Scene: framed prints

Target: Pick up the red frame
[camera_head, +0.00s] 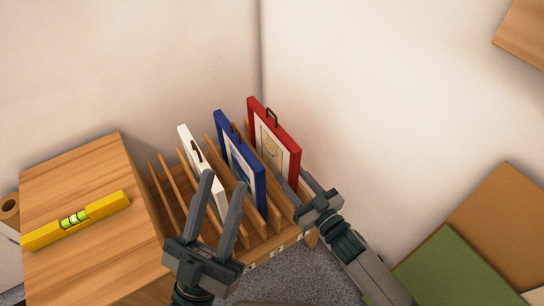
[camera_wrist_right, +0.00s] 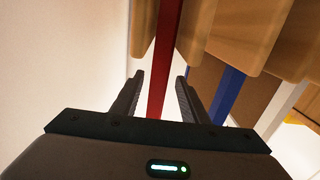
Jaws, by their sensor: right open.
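The red frame (camera_head: 289,146) stands upright in the rightmost visible part of a slotted wooden rack (camera_head: 272,246), with a dark handle on its top edge. My right gripper (camera_head: 303,183) is at the frame's near edge, in front of the rack. In the right wrist view the red frame's edge (camera_wrist_right: 164,70) runs between the two open fingers (camera_wrist_right: 159,92); I cannot tell whether they touch it. My left gripper (camera_head: 225,190) is open and empty, fingers apart, in front of the white frame and partly covering it.
A blue frame (camera_head: 228,140) and a white frame (camera_head: 186,142) stand in the rack to the left. A yellow spirit level (camera_head: 100,208) lies on the wooden cabinet top (camera_head: 80,180). A wall rises close to the right of the red frame. Green and brown panels (camera_head: 445,265) are at lower right.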

